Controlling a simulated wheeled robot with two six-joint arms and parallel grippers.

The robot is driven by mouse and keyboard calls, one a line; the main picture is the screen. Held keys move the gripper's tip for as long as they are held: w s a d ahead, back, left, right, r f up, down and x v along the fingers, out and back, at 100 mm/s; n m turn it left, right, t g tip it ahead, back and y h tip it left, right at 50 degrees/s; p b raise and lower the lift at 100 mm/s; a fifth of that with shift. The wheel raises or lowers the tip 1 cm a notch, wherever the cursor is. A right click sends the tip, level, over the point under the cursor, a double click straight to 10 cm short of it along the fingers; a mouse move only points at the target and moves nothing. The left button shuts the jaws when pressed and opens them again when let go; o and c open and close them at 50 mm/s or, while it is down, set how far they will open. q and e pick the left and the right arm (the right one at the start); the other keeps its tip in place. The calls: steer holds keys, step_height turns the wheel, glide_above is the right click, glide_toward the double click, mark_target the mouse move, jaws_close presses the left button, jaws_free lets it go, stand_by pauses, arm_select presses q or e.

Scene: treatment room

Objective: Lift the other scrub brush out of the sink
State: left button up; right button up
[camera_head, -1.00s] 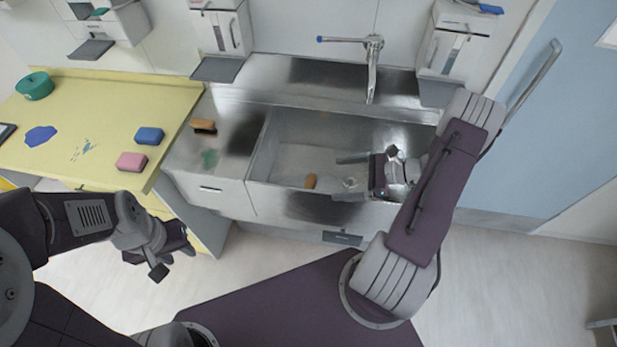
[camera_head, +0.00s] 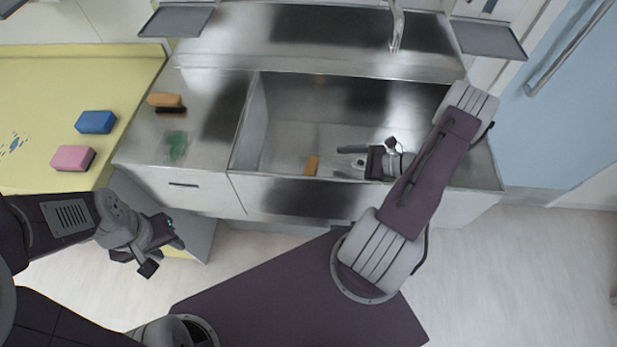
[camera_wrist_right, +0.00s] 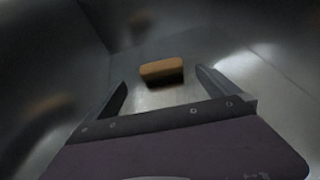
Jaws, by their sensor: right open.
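A scrub brush (camera_head: 311,165) with an orange-brown back lies on the floor of the steel sink (camera_head: 243,143), near its front wall. In the right wrist view the brush (camera_wrist_right: 162,69) lies ahead of the fingertips, between their lines, with a gap to them. My right gripper (camera_head: 350,157) is inside the sink, to the right of the brush, open and empty. Both its fingers show in the right wrist view (camera_wrist_right: 163,84). Another scrub brush (camera_head: 165,100), orange with dark bristles, is on the steel drainboard left of the sink. My left gripper (camera_head: 162,258) hangs low at the left, away from the sink; its jaws are unclear.
A faucet (camera_head: 397,28) stands behind the sink. The yellow counter (camera_head: 40,100) at left holds a blue sponge (camera_head: 96,122) and a pink sponge (camera_head: 73,158). A green stain (camera_head: 177,146) marks the drainboard. The sink walls surround my right gripper.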

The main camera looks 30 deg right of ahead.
mark_target(315, 168)
steer(key=shift+s+f, duration=0.15)
steer(key=shift+f, duration=0.7)
steer(key=shift+s+r, duration=0.1)
steer(key=shift+r, duration=0.05)
steer(key=shift+a, duration=0.15)
steer(key=x, duration=0.9)
steer(key=shift+w+r, duration=0.15)
steer(key=shift+w, duration=0.1)
arm_select(q)
steer(key=shift+s+f, duration=0.2)
steer(key=shift+f, duration=0.6)
arm_select(e)
steer(key=shift+d, duration=0.2)
steer(key=c, duration=1.2)
arm_select(q)
steer(key=shift+r+p, duration=0.75)
steer(key=shift+r, duration=0.2)
arm_select(e)
step_height(315, 168, up, 10)
steer(key=shift+r, duration=0.1)
